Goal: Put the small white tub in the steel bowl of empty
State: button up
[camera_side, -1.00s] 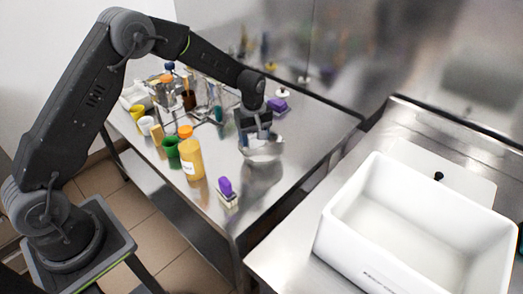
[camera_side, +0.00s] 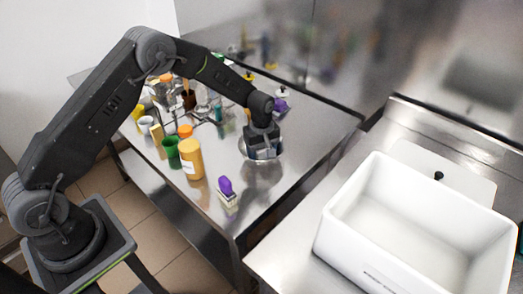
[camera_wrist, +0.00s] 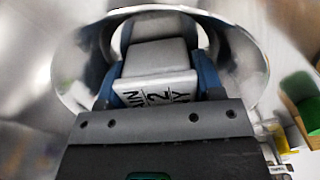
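The steel bowl (camera_side: 243,149) stands on the steel table, and its round rim fills much of the wrist view (camera_wrist: 247,60). My gripper (camera_side: 264,155) is down at the bowl, pointing downward over its opening. In the wrist view its blue fingers (camera_wrist: 158,60) flank a pale block with dark lettering. I take this block for the small white tub (camera_wrist: 155,92); it sits between the fingers, which look closed on it. The tub's lower part and any contact with the bowl floor are hidden. In the side view the gripper hides the tub.
An orange-yellow bottle (camera_side: 191,160), a green cup (camera_side: 171,152) and a purple-topped brush (camera_side: 226,190) stand left of the bowl. A white cup (camera_side: 146,122) and a rack are farther left. A large white bin (camera_side: 340,235) is on the right counter. Table right of the bowl is clear.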

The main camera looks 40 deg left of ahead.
jog(key=shift+o, duration=0.6)
jog(key=shift+r, duration=0.1)
jog(key=s+r+m+t, duration=0.1)
jog(key=s+r, duration=0.1)
jog(key=r, duration=0.8)
jog(key=s+r+m, duration=0.1)
jog(key=s+r, duration=0.1)
jog(key=r, duration=0.8)
jog(key=s+r+m+t, duration=0.2)
jog(key=s+r+m, duration=0.2)
jog(key=s+r, duration=0.45)
jog(key=s+m+t, duration=0.2)
jog(key=s+m, duration=0.5)
jog(key=s, duration=1.2)
jog(key=shift+d+r+m+t, duration=0.2)
jog(key=shift+d+m+t, duration=0.1)
jog(key=shift+d, duration=0.15)
